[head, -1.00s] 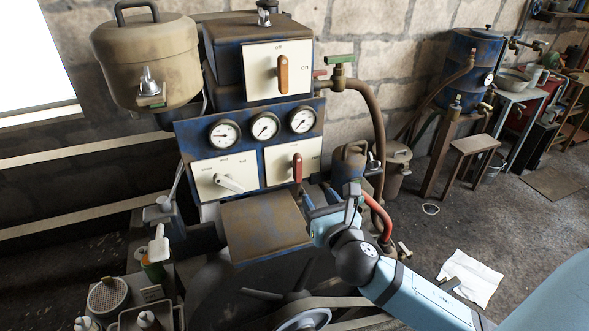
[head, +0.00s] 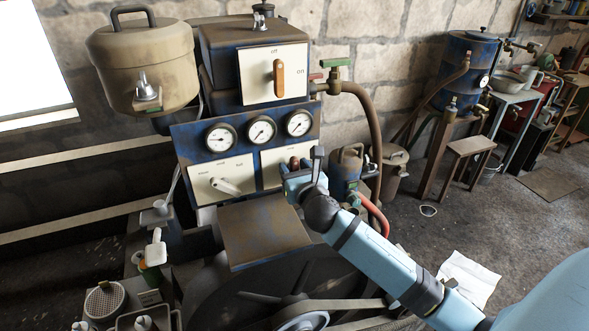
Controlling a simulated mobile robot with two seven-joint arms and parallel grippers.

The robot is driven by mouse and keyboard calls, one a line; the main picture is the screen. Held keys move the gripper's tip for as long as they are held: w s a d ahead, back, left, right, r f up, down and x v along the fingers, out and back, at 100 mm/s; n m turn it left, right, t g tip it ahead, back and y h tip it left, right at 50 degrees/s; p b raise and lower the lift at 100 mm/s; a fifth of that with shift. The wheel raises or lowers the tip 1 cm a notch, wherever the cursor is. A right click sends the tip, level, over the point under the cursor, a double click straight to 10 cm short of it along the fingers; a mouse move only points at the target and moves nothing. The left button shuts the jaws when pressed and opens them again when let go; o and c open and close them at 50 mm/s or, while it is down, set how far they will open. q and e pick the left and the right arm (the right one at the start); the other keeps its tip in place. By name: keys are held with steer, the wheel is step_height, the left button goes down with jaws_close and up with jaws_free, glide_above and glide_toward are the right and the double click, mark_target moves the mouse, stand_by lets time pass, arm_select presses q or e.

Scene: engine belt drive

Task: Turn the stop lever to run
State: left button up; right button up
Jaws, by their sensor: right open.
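The red-handled lever (head: 294,163) stands roughly upright on the lower right white panel (head: 271,170) of the blue engine console. I take it to be the stop lever; the panel's lettering is too small or covered to read. My right gripper (head: 299,172) is in front of this panel, at the lever, with jaws open. It hides the lever's lower part and the panel's right side. I cannot tell whether a finger touches the lever. My left gripper is out of view.
Three gauges (head: 261,130) sit above the panel. A silver lever (head: 226,187) is on the left panel, and an orange-brown handle (head: 279,78) on the upper off/on panel. A rusty box top (head: 262,236) lies below. A can (head: 347,172) and red hose (head: 373,213) are right of the gripper.

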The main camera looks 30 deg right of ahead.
steer(key=shift+c, duration=0.8)
jaws_close()
